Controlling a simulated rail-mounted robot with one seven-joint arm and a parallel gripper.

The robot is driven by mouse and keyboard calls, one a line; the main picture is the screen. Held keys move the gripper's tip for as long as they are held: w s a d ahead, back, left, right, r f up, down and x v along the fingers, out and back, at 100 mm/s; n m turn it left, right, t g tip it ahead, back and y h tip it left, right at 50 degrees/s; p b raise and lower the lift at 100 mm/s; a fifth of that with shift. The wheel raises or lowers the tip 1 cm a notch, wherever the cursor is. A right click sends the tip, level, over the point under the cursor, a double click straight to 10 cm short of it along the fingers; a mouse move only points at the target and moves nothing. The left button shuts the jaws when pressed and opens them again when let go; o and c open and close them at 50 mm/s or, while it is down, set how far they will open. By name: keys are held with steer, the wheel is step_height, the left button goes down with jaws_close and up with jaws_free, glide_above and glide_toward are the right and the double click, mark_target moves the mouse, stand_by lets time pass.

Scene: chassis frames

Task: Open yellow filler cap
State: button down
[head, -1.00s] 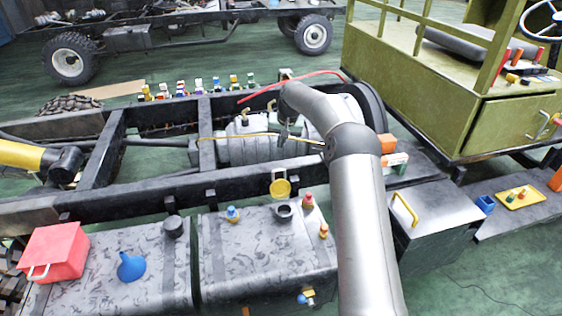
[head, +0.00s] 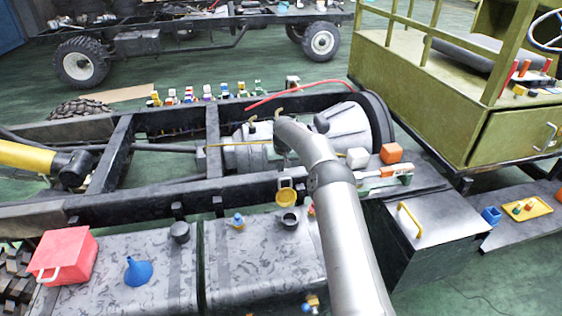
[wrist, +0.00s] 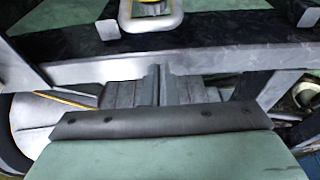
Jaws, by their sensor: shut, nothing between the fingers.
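The yellow filler cap (head: 286,198) shows in the head view as a round yellow disc with a grey metal loop (head: 286,182) above it. It stands tipped up just behind the open black filler neck (head: 290,220) on the dark mottled tank (head: 260,262). In the wrist view the grey loop (wrist: 150,20) shows at the top edge, with a bit of yellow inside it. My gripper (wrist: 158,70) is shut and empty, its fingertips pointing toward the loop but apart from it. In the head view my arm's end hides the gripper.
A small blue-capped item (head: 238,221) stands left of the neck, and a red-topped one (head: 311,209) is partly hidden by my arm. A dark frame rail (head: 150,205) runs behind the tank. A blue funnel (head: 138,271) and red canister (head: 63,256) lie left.

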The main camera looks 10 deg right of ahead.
steer(key=shift+s+d+r+p, duration=0.1)
steer(key=shift+s+p, duration=0.3)
steer(key=shift+s, duration=1.3)
